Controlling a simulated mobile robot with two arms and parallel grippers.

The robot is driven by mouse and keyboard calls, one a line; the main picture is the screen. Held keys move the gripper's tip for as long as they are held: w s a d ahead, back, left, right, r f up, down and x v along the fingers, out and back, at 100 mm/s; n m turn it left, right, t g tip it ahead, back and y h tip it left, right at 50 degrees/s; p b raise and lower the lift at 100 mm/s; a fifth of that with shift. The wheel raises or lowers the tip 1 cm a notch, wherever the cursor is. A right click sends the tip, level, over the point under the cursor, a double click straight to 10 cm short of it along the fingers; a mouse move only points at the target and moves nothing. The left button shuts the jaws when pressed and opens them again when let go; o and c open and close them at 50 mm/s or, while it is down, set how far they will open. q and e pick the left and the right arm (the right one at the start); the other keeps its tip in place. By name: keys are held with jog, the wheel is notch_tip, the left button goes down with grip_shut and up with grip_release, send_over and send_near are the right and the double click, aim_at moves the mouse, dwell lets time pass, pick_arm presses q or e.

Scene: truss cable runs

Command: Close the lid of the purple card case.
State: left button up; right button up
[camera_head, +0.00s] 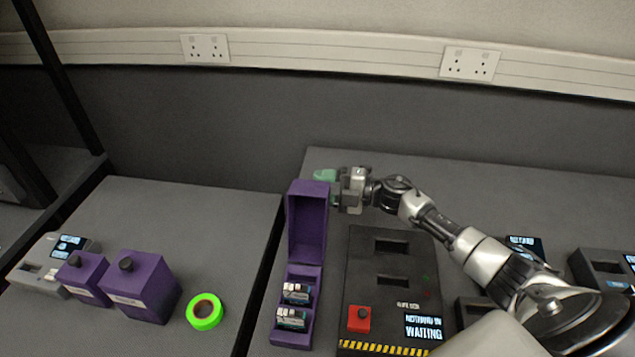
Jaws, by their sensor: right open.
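The purple card case (307,224) stands on the dark grey table left of a black machine. Its lid is up, upright at the back, with the hollow inner side facing me. Its lower tray holds two small cards (296,292) with labels. My right gripper (338,188) is open beside the upper right edge of the raised lid. Its arm comes in from the right, over the black machine. I cannot tell whether the fingers touch the lid. A green item (325,175) shows just behind the lid's top, partly hidden. My left gripper is not in view.
The black machine (364,271) has slots, a red button and a screen reading WAITING. A separate table at left bears two purple boxes (143,285) with black knobs, a grey device (40,280) and a green tape roll (205,312). The back of both tables is mostly clear.

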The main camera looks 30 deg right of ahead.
jog(key=shift+w+a, duration=0.35)
jog(key=shift+a, duration=0.2)
jog(key=shift+c, duration=1)
grip_shut()
jog(key=shift+s+r, duration=0.1)
